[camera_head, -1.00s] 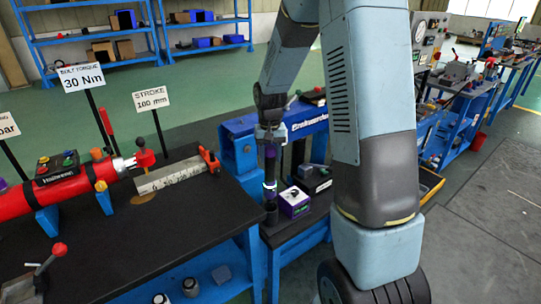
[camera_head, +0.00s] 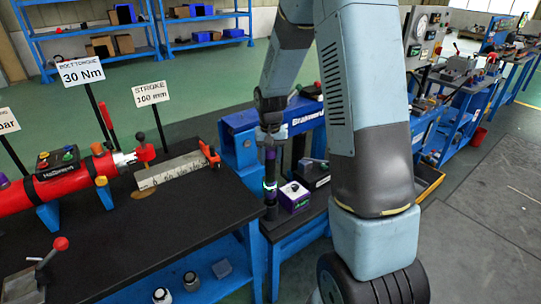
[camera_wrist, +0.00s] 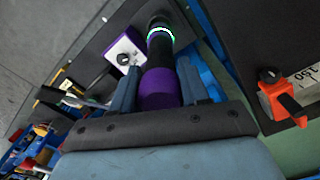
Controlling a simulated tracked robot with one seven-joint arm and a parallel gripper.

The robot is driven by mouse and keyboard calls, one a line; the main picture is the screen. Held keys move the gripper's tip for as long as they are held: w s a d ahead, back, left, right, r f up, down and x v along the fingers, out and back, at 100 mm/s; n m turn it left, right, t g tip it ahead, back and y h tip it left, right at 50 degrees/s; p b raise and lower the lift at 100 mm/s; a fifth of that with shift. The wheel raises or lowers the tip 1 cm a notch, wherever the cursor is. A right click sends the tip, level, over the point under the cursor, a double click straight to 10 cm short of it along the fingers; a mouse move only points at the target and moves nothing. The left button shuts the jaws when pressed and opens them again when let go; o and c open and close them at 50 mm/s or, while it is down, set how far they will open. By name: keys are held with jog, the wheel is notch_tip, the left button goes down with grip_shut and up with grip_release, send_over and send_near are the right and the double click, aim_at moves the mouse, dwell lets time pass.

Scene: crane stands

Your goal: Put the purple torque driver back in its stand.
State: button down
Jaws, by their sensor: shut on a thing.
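The purple torque driver (camera_head: 270,167) hangs upright from my gripper (camera_head: 271,137). It has a purple grip, a dark body and a lit ring low down. In the wrist view its purple grip (camera_wrist: 160,90) sits between the two fingers of my gripper (camera_wrist: 157,70), which is shut on it. The dark body runs away from the fingers to the lit ring. The driver's lower end is over or at the small blue bench, left of a purple-and-white box (camera_head: 294,197). I cannot make out the stand clearly, nor whether the driver's end touches anything.
A dark-topped bench (camera_head: 180,220) with a red cylinder (camera_head: 75,182) and a steel scale (camera_head: 172,171) stands close on the left. A blue press frame (camera_head: 240,140) stands behind the driver. A yellow-edged tray (camera_head: 430,182) is to the right. Open floor (camera_head: 480,240) lies at the right.

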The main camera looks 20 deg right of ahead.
aim_at(270, 170)
jog(key=shift+f, duration=3.05)
jog(key=shift+c, duration=2.4)
grip_release()
